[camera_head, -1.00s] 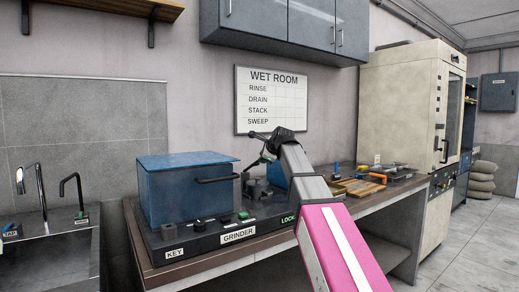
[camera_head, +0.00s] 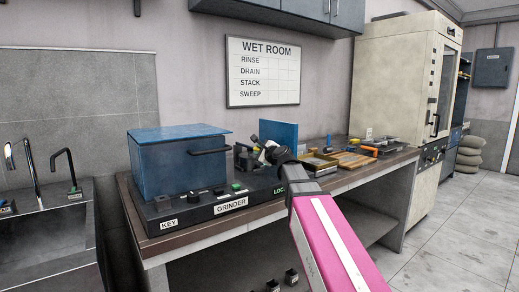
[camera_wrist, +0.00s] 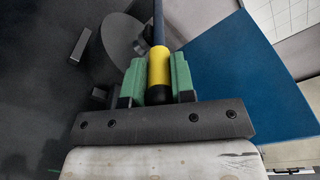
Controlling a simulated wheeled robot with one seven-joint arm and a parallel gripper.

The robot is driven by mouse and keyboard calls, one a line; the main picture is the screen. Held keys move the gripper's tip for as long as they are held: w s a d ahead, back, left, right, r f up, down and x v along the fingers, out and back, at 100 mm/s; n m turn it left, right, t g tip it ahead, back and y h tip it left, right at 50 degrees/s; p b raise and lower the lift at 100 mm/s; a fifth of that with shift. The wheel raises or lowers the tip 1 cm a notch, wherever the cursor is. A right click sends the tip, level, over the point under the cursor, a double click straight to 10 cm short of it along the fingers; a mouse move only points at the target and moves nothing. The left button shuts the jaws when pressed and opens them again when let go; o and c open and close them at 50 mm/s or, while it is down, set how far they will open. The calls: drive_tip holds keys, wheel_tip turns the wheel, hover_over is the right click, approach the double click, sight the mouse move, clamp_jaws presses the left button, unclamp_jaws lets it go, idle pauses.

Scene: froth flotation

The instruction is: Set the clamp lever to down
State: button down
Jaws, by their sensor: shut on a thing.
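The clamp lever (camera_wrist: 158,68) is a dark rod with a yellow band. In the wrist view the band sits between the green pads of my gripper (camera_wrist: 158,80), which is shut on it. The rod runs up past the pads toward a round grey part (camera_wrist: 138,42). In the head view my gripper (camera_head: 268,152) is at the right end of the grinder (camera_head: 231,206), beside the blue box, and the lever there is small and partly hidden by my wrist. I cannot tell the lever's exact angle.
A blue lidded box (camera_head: 178,180) with a black handle stands on the grinder base, left of my gripper. A blue upright panel (camera_head: 279,135) is close behind it. Trays (camera_head: 356,160) lie to the right on the bench (camera_head: 255,215). A sink (camera_head: 45,225) is at left.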

drive_tip(key=shift+f, duration=0.35)
drive_tip(key=c, duration=1)
unclamp_jaws()
drive_tip(key=shift+o, duration=0.2)
drive_tip(key=shift+r, duration=0.2)
